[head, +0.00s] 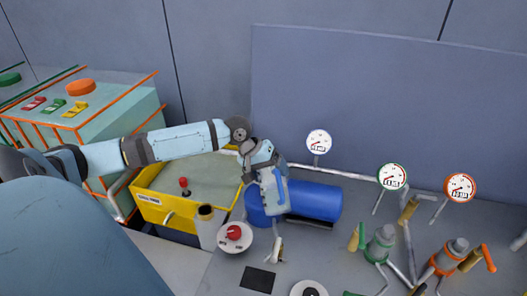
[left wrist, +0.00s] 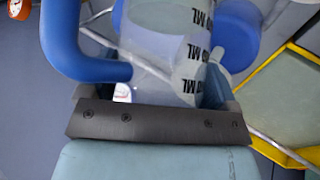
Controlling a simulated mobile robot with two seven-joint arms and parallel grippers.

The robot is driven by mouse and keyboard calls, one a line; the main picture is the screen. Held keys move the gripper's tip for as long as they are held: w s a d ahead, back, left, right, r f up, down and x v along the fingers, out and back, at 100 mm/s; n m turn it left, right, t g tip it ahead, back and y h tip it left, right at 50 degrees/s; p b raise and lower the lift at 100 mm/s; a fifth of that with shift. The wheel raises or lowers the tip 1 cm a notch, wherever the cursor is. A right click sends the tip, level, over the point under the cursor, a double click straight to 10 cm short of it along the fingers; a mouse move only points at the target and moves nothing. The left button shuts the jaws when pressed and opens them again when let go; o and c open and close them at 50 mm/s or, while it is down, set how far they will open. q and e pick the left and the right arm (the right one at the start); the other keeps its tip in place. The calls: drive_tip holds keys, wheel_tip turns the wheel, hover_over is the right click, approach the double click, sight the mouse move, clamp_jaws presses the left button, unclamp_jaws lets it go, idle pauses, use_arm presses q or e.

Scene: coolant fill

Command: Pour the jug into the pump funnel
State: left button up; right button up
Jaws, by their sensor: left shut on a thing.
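My left gripper (head: 272,200) is over the blue pump body (head: 313,201) in the head view. In the left wrist view its fingers (left wrist: 165,95) are shut on the jug (left wrist: 165,40), a translucent vessel with dark ML markings and a thick blue handle (left wrist: 70,45). The jug's mouth and any liquid in it cannot be made out. I cannot pick out the funnel with certainty. My right gripper is not in view.
A yellow-rimmed tray (head: 150,208) stands left of the pump. Gauges (head: 319,142), pipes and valves (head: 380,243) fill the right. A grey wall panel stands behind.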

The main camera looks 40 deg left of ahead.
use_arm(q)
drive_tip(key=shift+r+h+b, duration=0.25)
drive_tip(key=shift+h+b, duration=0.15)
drive_tip(key=shift+b, duration=0.15)
drive_tip(key=shift+w+a, duration=0.1)
drive_tip(key=shift+a, duration=0.05)
drive_tip(key=shift+r+b, duration=0.1)
drive_tip(key=shift+b, duration=0.2)
drive_tip(key=shift+w+a+r+n+g+h+b, duration=0.1)
drive_tip(key=shift+a+n+g+h+b, duration=0.15)
drive_tip(key=shift+g+h+b, duration=0.3)
idle(0.5)
drive_tip(key=shift+d+r, duration=0.1)
drive_tip(key=shift+b, duration=0.5)
drive_tip(key=shift+w+a+r+n+g+h+b, duration=0.15)
drive_tip(key=shift+a+r+n+g+h+b, duration=0.2)
drive_tip(key=shift+h+b, duration=0.6)
idle(1.2)
